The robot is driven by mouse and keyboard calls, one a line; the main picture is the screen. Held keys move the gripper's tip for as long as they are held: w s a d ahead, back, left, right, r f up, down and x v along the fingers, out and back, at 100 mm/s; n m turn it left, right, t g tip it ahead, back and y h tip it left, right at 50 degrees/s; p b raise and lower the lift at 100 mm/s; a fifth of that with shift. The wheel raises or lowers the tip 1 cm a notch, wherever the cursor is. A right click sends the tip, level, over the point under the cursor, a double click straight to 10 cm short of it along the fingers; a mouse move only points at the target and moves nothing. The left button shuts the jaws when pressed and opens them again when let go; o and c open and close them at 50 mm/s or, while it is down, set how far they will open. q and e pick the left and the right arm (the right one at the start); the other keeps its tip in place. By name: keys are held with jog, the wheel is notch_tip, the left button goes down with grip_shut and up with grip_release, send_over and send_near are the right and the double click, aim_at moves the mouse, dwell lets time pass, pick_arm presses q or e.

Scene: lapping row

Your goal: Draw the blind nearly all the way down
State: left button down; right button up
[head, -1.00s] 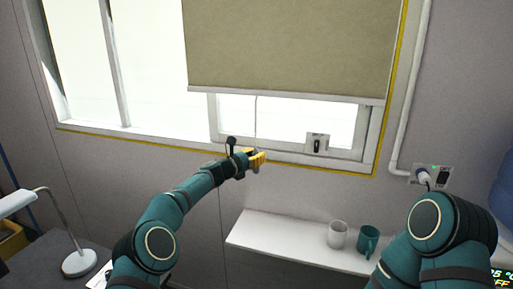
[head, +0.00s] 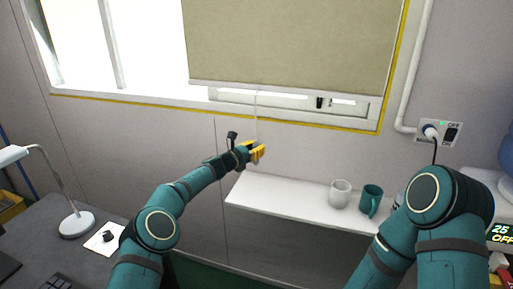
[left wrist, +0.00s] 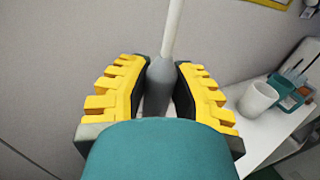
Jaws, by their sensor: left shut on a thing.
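The beige roller blind (head: 290,40) hangs over the right part of the window. Its pale bottom bar (head: 290,90) is a little above the window's lower frame, with a narrow bright strip of glass below. A thin pull cord (head: 256,115) runs down from the blind to my left gripper (head: 256,152). In the left wrist view, my left gripper (left wrist: 160,95) is shut around the grey pull knob (left wrist: 160,82) at the end of the cord. My right arm shows at the right, but its gripper is out of view.
A white shelf (head: 285,207) below the window holds a white mug (head: 340,193) and a teal mug (head: 371,200). A desk lamp (head: 75,222) stands at left. Wall around my left gripper is clear.

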pick_arm(q)
jog(key=shift+a, duration=0.1)
jog(key=c, duration=0.7)
grip_release()
jog(key=shift+s+r, duration=0.1)
jog(key=shift+c, duration=0.2)
jog(key=shift+a, duration=0.1)
jog(key=v, duration=1.2)
